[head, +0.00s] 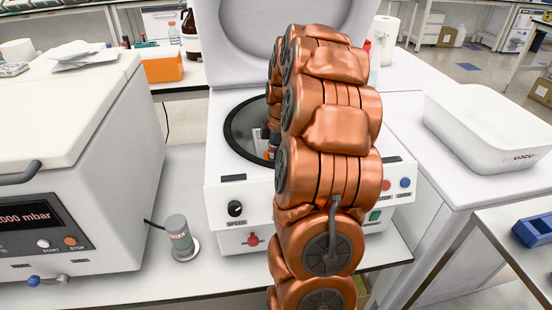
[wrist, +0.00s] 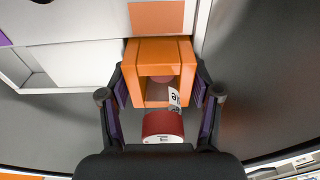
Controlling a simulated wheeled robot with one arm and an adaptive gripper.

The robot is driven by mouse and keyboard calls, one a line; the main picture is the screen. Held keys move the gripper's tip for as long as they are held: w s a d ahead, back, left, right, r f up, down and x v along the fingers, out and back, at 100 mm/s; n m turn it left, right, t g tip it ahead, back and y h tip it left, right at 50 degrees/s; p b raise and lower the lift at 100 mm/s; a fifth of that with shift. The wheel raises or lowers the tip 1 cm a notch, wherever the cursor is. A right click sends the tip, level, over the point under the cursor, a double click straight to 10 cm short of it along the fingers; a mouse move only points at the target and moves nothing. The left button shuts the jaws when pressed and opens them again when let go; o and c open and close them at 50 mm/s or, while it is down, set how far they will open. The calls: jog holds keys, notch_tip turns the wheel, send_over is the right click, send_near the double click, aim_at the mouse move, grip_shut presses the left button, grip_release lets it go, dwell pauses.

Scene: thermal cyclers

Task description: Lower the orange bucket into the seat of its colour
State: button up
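In the wrist view the orange bucket (wrist: 187,62) is a square open box between the two fingers of my gripper (wrist: 160,82). The fingers' purple pads press on its left and right sides. A red-capped tube (wrist: 162,126) with a white label leans out of the bucket toward the camera. Just beyond the bucket is a flat orange patch (wrist: 157,18) on the white rotor (wrist: 75,62); I cannot tell the height gap between them. In the head view the centrifuge (head: 238,190) has its lid up, and my arm hides most of its bowl (head: 232,130) and my gripper.
Dark bowl wall (wrist: 262,85) lies close on the right in the wrist view. A large vacuum machine (head: 70,160) stands left of the centrifuge, with a small grey cylinder (head: 178,238) between them. A white tub (head: 485,125) stands to the right.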

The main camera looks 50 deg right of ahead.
jog(key=o, duration=0.3)
jog(key=shift+o, duration=0.2)
jog(key=shift+r, duration=0.1)
notch_tip(320, 180, up, 12)
jog(key=d, duration=0.1)
jog(key=shift+s+b, duration=0.35)
jog(key=shift+s, duration=0.1)
jog(key=a, duration=0.4)
jog(key=a+m, duration=0.1)
jog(key=a, duration=0.4)
jog(key=s+a+m, duration=0.1)
jog(key=a, duration=0.4)
jog(key=shift+a+f+g, duration=0.2)
jog(key=shift+a+g, duration=0.05)
jog(key=shift+g, duration=0.15)
jog(key=s+a+f+m, duration=0.2)
jog(key=s+a, duration=0.3)
jog(key=a, duration=0.4)
jog(key=s+a+f+m, duration=0.2)
jog(key=s+a, duration=0.1)
jog(key=s, duration=0.2)
jog(key=s+a+f+m+g, duration=0.1)
jog(key=s+a+f+m, duration=0.1)
jog(key=s, duration=0.4)
jog(key=s+a+f+m+g+h, duration=0.1)
jog(key=s+a+f+m, duration=0.1)
jog(key=s, duration=0.4)
jog(key=shift+a+f+m, duration=0.3)
jog(key=shift+a+f, duration=0.45)
jog(key=shift+a, duration=0.5)
